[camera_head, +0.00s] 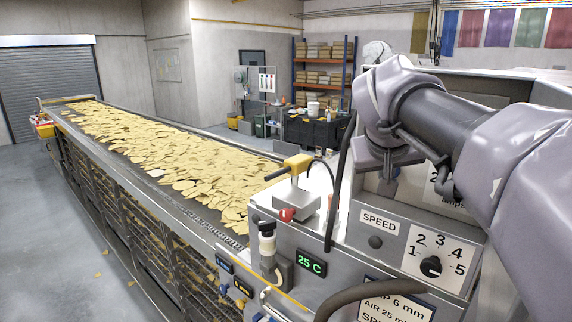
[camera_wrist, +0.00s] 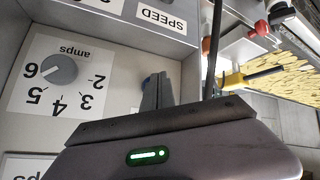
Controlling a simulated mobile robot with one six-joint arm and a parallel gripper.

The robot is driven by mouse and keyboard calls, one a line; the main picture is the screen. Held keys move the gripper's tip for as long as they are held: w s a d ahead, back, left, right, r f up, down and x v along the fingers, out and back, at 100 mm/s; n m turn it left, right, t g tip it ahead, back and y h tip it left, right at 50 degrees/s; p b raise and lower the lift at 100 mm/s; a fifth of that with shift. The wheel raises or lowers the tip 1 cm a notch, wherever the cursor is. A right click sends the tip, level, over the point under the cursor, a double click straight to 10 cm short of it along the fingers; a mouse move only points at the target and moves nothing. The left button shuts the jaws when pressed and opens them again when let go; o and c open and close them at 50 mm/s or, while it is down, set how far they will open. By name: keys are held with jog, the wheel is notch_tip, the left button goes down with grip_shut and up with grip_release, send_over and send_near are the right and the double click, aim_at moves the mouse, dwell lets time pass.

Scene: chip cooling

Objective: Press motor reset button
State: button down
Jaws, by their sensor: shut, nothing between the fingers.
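My gripper (camera_wrist: 158,84) shows in the wrist view with its fingers together and empty, in front of the grey control panel (camera_wrist: 118,70).
The amps dial (camera_wrist: 58,69) is near the fingers. Below in the head view are the speed dial (camera_head: 431,266), a red button (camera_head: 287,214) and a cable (camera_head: 375,290). The chip-covered conveyor (camera_head: 110,188) runs to the left.

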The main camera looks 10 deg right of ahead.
jog(key=shift+w+d, duration=0.3)
jog(key=shift+d, duration=0.1)
dwell(0.8)
dwell(0.4)
jog(key=shift+s+a, duration=0.55)
jog(key=shift+a, duration=0.15)
jog(key=shift+s+a+b, duration=0.5)
jog(key=shift+s+a, duration=0.3)
jog(key=shift+a, duration=0.2)
jog(key=shift+s+a+b, duration=0.45)
jog(key=shift+s+a, duration=0.3)
jog(key=shift+a, duration=0.2)
